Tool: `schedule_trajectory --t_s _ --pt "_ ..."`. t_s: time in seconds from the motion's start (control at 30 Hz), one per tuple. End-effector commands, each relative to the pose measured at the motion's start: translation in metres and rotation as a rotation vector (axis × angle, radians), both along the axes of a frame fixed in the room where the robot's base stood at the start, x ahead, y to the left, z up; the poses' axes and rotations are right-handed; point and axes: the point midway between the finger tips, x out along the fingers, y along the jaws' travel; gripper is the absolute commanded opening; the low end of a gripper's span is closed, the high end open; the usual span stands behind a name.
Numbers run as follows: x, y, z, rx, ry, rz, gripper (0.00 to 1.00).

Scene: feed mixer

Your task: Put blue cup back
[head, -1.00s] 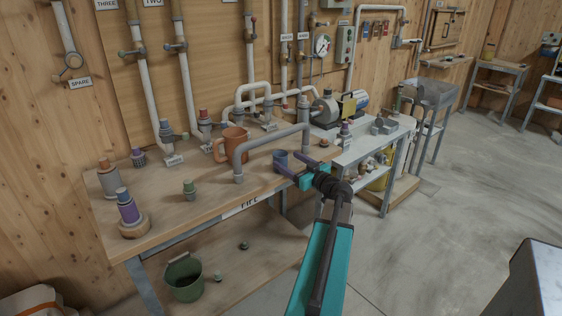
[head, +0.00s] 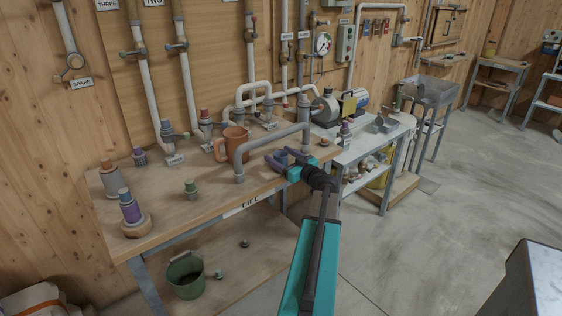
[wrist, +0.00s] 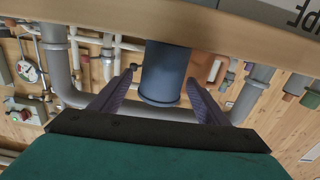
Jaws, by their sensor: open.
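The blue cup (wrist: 166,68) stands between my open fingers in the wrist view, which is turned upside down. It sits on the wooden bench (head: 165,217) near its front edge. In the head view the cup is mostly hidden by my gripper (head: 275,158). In the wrist view my gripper (wrist: 160,82) has one finger on each side of the cup, with a small gap showing by each fingertip. Whether a finger touches the cup I cannot tell.
A grey bent pipe (head: 270,139) arches over the bench just behind my gripper. An orange mug (head: 235,143) stands left of it. Several bottle-like fittings line the bench's left side and back. A metal table (head: 360,147) with a pump adjoins at right. Concrete floor at right is free.

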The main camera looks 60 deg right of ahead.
Motion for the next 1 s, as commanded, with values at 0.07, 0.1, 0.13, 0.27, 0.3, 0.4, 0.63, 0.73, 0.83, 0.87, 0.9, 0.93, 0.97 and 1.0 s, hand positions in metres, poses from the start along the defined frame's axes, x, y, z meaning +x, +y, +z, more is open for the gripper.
schedule_trajectory --t_s 0.07,0.1,0.13,0.27,0.3,0.4,0.63,0.73,0.83,0.87,0.9,0.93,0.97,1.0 --pt "0.010 -0.004 0.002 0.002 -0.001 0.001 0.69" --pt "0.014 -0.006 0.002 0.003 -0.001 0.002 0.69" --pt "0.017 -0.007 0.002 0.003 -0.001 0.001 0.69" --pt "0.029 -0.011 0.000 0.002 -0.001 0.000 0.69" --pt "0.032 -0.012 0.000 0.001 0.000 0.000 0.69" --pt "0.036 -0.013 0.000 0.001 0.000 0.000 0.69" --pt "0.036 -0.013 -0.001 0.001 0.000 -0.001 0.69" --pt "0.036 -0.013 -0.001 0.001 0.000 -0.001 0.69" --pt "0.036 -0.013 -0.001 0.001 0.000 -0.001 0.69" --pt "0.036 -0.013 -0.001 0.001 0.000 -0.002 0.69" --pt "0.036 -0.013 -0.001 0.001 0.000 -0.002 0.69" --pt "0.036 -0.013 -0.001 0.001 0.000 -0.002 0.69" --pt "0.035 -0.013 -0.001 0.001 0.000 -0.002 0.69" --pt "0.035 -0.013 -0.001 0.001 0.000 -0.002 0.66"
